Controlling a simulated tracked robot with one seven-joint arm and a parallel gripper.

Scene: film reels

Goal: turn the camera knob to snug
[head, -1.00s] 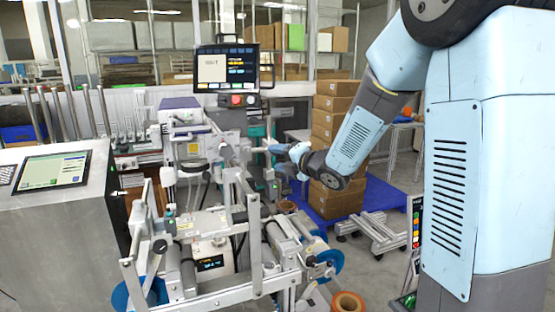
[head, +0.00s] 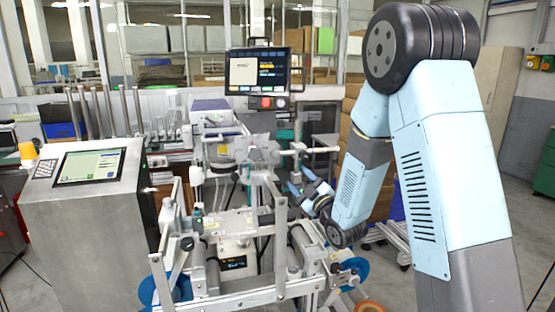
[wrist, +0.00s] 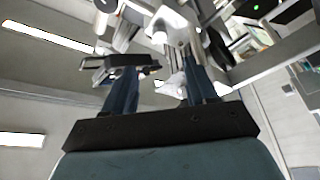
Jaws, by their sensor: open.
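The machine with metal frames and rollers (head: 235,220) stands in the middle of the head view. A grey camera-like housing (head: 262,148) sits on its upper frame, but I cannot make out for certain which part is the camera knob. My gripper (head: 298,180) is right of the frame, below a light horizontal rod (head: 320,150), with its fingers pointing up and left. In the wrist view my gripper (wrist: 158,82) is open, its two dark fingers well apart. Metal parts of the machine (wrist: 165,35) show beyond the fingertips. Nothing is visibly held.
A monitor (head: 257,72) stands above the machine. A metal cabinet with a tilted screen (head: 88,168) is at the left. A black knob (head: 187,243) sits on the lower front frame. A blue reel (head: 352,272) and an orange-brown roll (head: 369,307) are at the lower right.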

